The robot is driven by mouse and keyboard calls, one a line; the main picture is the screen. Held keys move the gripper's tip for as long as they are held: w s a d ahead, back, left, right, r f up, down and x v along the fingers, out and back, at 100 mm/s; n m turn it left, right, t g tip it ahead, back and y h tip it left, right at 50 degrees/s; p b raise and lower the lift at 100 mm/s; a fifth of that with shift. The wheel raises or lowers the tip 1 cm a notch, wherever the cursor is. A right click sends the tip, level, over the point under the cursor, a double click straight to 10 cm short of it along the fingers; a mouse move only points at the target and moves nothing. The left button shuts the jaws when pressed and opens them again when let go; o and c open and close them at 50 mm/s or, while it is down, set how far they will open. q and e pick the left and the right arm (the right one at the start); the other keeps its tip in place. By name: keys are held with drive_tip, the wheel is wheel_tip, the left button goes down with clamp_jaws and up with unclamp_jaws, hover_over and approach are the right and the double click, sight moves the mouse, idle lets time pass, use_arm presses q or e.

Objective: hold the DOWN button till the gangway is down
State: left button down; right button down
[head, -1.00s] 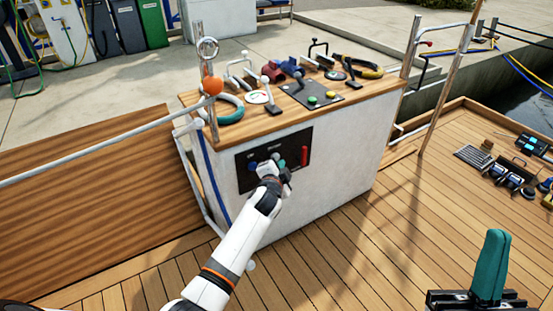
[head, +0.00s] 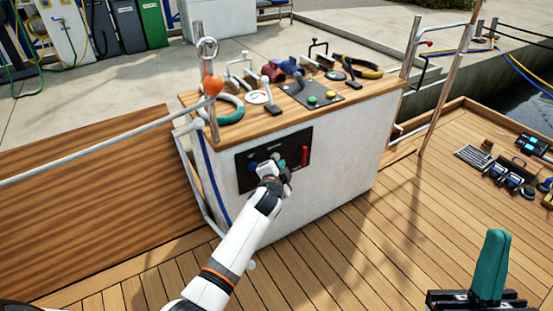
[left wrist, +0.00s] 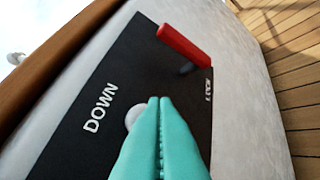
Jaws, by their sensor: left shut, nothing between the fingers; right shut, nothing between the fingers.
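The black control panel (head: 245,178) is on the white side of the cockpit console. In the left wrist view the panel (left wrist: 75,120) carries the word DOWN, with a pale round button (left wrist: 132,116) below it, partly hidden by my fingers. My left gripper (head: 281,163) is shut and empty at the panel. In the left wrist view its teal fingertips (left wrist: 160,100) overlap the button's edge; whether they press it I cannot tell. My right gripper (head: 497,235) is shut and empty at the lower right, away from the console. I cannot identify the gangway.
A red handle (head: 304,155) sits on the panel's right side, close to my left gripper; it also shows in the left wrist view (left wrist: 183,44). The console top (head: 225,138) holds levers, colored buttons and a rope ring. A rail (head: 90,150) runs left. The deck (head: 360,250) in front is clear.

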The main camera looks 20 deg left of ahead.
idle(0.8)
use_arm(q)
drive_tip(key=shift+w+a, duration=0.25)
drive_tip(key=shift+a, duration=0.1)
